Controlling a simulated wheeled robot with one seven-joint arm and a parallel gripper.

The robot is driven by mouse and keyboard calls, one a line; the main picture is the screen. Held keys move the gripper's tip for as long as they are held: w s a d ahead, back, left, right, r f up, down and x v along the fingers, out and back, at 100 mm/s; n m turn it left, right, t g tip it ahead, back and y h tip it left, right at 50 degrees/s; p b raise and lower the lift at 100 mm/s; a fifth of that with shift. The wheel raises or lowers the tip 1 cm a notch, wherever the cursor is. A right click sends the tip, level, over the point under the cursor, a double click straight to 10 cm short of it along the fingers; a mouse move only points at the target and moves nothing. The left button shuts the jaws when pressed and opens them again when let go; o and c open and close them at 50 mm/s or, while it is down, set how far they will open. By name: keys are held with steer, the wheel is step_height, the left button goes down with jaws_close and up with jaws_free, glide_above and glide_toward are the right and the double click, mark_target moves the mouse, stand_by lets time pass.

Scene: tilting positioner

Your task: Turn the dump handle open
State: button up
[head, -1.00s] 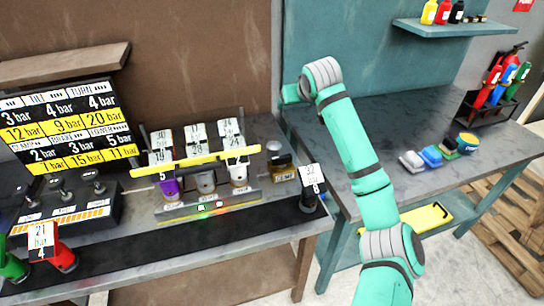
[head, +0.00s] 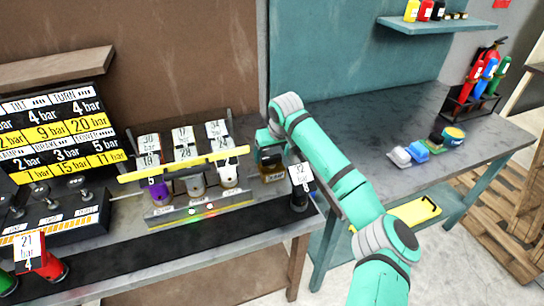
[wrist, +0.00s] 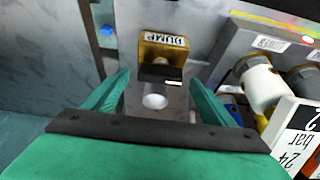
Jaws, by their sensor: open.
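The dump block (head: 272,176), brass-coloured with a DUMP label, stands on the left bench, right of the row of valves. It also shows ahead of the jaws in the wrist view (wrist: 165,48). A grey round part on its front, perhaps the handle, and a pale round spot (wrist: 154,101) lie in line between the fingers. My gripper (wrist: 160,88) is open, its two green fingers on either side of that line with nothing visibly gripped. In the head view my gripper (head: 264,143) is just above and behind the block, partly hiding its top.
A yellow bar (head: 185,166) crosses the purple, grey and white valves close to the block's left. A black post with a numbered tag (head: 301,178) stands close to its right. A lever panel (head: 50,215) is at far left. The right bench (head: 350,125) has clear room.

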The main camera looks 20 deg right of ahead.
steer(key=shift+x, duration=0.85)
steer(key=c, duration=1.1)
steer(key=shift+o, duration=0.2)
